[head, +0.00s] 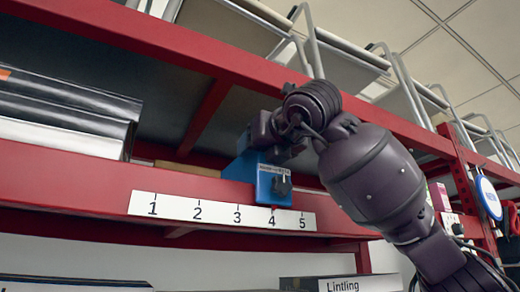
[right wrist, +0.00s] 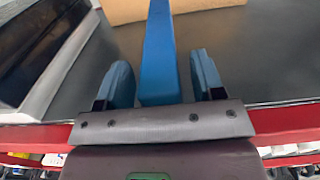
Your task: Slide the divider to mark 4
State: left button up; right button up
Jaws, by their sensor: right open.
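The divider (head: 273,187) is a blue block with a black knob, on the red shelf's front edge in the head view. Its lower edge lies just above the 4 on the white number strip (head: 172,205), which runs 1 to 5. A small red pointer under it appears in line with the 4. My right gripper (head: 270,145) is at the top of the divider. In the right wrist view the divider's blue plate (right wrist: 158,50) stands between my open blue-tipped fingers (right wrist: 160,85), with a gap on each side. My left gripper is out of view.
A cardboard box (right wrist: 120,10) lies behind the divider. A red beam (head: 180,45) crosses above. A box labelled Lintling (head: 345,284) sits below. A round blue-rimmed sign (head: 488,198) hangs at the right.

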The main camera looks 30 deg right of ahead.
jog(key=s+b, duration=0.1)
jog(key=s, duration=1)
jog(key=shift+d+b, duration=0.2)
jog(key=shift+b, duration=0.15)
jog(key=shift+w, duration=0.1)
